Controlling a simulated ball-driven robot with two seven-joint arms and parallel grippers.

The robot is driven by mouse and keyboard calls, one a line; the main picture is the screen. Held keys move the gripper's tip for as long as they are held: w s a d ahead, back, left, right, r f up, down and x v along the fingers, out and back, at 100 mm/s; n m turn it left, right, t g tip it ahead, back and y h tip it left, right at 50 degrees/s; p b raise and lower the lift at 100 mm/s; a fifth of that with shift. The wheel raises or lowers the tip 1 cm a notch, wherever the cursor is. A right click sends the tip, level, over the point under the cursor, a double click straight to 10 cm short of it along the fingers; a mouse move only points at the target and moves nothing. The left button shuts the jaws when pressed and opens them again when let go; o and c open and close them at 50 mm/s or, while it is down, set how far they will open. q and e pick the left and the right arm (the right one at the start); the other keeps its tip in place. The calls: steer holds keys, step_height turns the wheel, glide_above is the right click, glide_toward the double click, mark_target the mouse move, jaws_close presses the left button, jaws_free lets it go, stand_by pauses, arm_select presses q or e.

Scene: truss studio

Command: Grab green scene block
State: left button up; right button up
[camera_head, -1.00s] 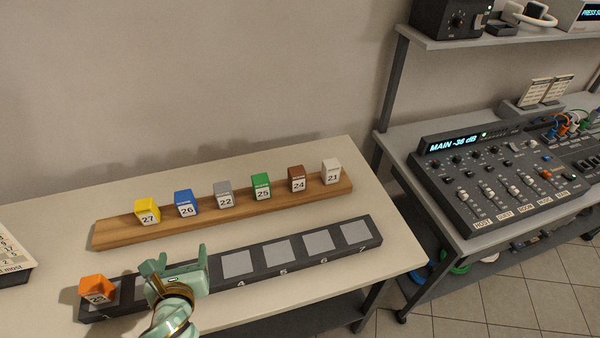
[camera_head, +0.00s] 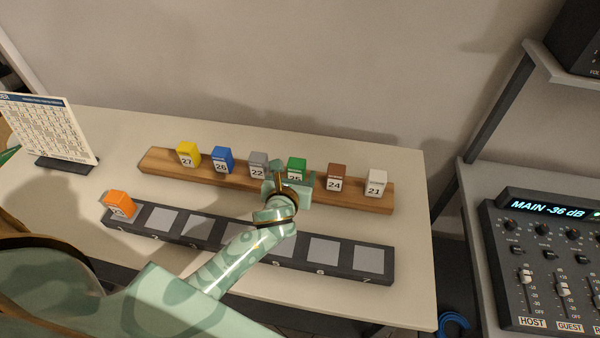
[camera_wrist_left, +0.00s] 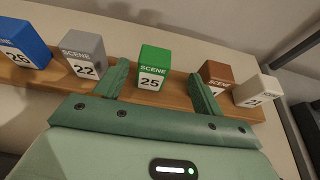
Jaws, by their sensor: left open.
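The green scene block (camera_head: 296,167), marked 25, stands on the wooden rail (camera_head: 352,195) between the grey block (camera_head: 258,162) and the brown block (camera_head: 337,176). My left gripper (camera_head: 290,183) is open in front of it and hides its lower part in the head view. In the left wrist view the green block (camera_wrist_left: 153,68) stands upright between the two spread fingers of my left gripper (camera_wrist_left: 158,84), with gaps on both sides. The fingers reach over the rail, one beside the grey block and one beside the brown block. My right gripper is not in view.
Yellow (camera_head: 188,154), blue (camera_head: 222,159) and white (camera_head: 376,183) blocks also stand on the rail. An orange block (camera_head: 119,204) sits at the left end of the dark slotted strip (camera_head: 345,271). A calendar stand (camera_head: 50,130) is at left, a mixing console (camera_head: 550,260) at right.

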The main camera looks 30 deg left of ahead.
mark_target(297, 168)
arm_select(q)
steer(key=x, duration=0.3)
steer(key=shift+d, duration=0.1)
steer(key=shift+w+b, duration=0.2)
steer(key=shift+b, duration=0.1)
steer(key=shift+w+a+f, duration=0.2)
steer(key=shift+a+f, duration=0.05)
steer(key=shift+a, duration=0.05)
steer(key=b+x, duration=0.1)
steer(key=x, duration=0.3)
steer(key=shift+w+a+f+b, duration=0.2)
steer(key=shift+a+f+b, duration=0.1)
steer(key=shift+b, duration=0.1)
steer(key=shift+r, duration=0.15)
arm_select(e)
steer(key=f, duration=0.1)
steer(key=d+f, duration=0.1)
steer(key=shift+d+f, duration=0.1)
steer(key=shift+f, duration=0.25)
arm_select(q)
steer(key=shift+s, duration=0.1)
steer(key=shift+c, duration=1.2)
steer(key=c, duration=0.9)
